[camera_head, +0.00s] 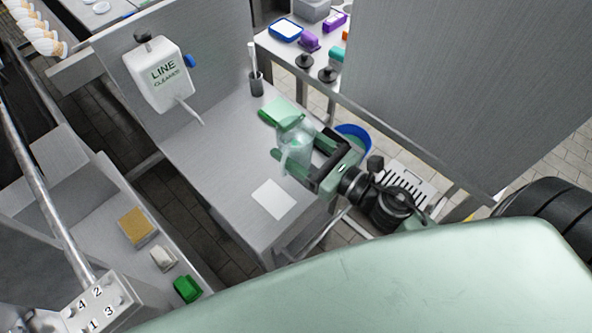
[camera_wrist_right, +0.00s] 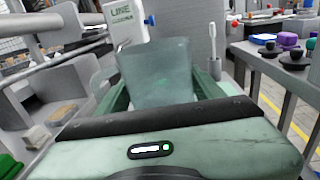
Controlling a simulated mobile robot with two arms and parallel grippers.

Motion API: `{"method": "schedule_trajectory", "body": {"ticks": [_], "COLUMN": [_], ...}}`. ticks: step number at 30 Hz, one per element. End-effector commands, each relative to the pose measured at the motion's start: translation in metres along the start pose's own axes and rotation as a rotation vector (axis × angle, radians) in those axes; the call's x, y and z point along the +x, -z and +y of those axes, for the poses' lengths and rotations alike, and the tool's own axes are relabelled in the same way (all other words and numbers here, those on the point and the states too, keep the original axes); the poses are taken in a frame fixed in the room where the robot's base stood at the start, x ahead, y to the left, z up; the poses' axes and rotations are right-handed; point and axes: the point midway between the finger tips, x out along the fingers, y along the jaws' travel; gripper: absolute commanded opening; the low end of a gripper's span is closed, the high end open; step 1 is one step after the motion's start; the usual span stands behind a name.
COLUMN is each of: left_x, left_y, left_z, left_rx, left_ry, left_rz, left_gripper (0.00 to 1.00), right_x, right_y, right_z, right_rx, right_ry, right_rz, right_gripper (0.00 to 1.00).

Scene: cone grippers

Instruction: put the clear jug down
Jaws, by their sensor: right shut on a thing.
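The clear jug (camera_head: 296,151) is see-through with a faint green tint. My right gripper (camera_head: 290,160) is shut on it, with one finger on each side, above the steel table (camera_head: 222,150). In the right wrist view the jug (camera_wrist_right: 157,75) stands between the fingers of my right gripper (camera_wrist_right: 160,92), with its handle toward the left. I cannot tell whether its base touches the table. My left gripper is not in view.
A brush holder (camera_head: 257,86) stands behind. A "LINE CLEANER" dispenser (camera_head: 161,75) hangs on the back panel. A blue bucket (camera_head: 354,138) is right of the table.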

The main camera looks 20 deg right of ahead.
Motion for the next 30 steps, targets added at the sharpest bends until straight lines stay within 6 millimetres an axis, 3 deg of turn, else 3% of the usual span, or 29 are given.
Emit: {"method": "schedule_trajectory", "body": {"ticks": [3, 18, 30], "left_x": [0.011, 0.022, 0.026], "left_y": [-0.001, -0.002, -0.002], "left_z": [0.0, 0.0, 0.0], "left_rx": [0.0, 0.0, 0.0], "left_ry": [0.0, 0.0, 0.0], "left_rz": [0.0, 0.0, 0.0], "left_gripper": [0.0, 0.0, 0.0], "right_x": [0.0, 0.001, 0.0], "right_y": [0.025, 0.075, 0.08], "right_z": [-0.001, -0.003, -0.002], "right_rx": [0.004, 0.001, -0.002], "right_ry": [0.004, 0.001, -0.001], "right_rz": [-0.003, -0.002, -0.002], "right_gripper": [0.11, 0.11, 0.11]}}
